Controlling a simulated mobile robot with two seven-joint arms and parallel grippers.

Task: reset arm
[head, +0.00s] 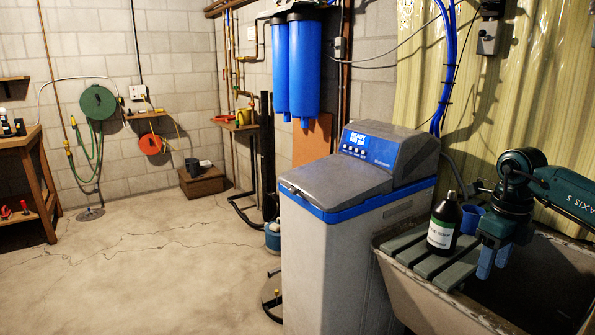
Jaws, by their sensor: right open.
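My right arm comes in from the right edge above a utility sink. Its gripper (493,262) points down over the sink, just right of the slatted board. Its two blue fingers are apart, with nothing seen between them. A dark bottle with a white label (444,226) stands upright on the board, close to the left of the gripper. A blue cup (471,216) is behind the bottle, partly hidden by the bottle and my arm. My left gripper is not in view.
The sink (408,285) has a grey-green slatted board (412,258) across its left end. A water softener (330,250) with a closed grey lid (335,182) stands left of it. Blue filter housings (304,68) hang behind. The floor (150,255) at left is largely clear.

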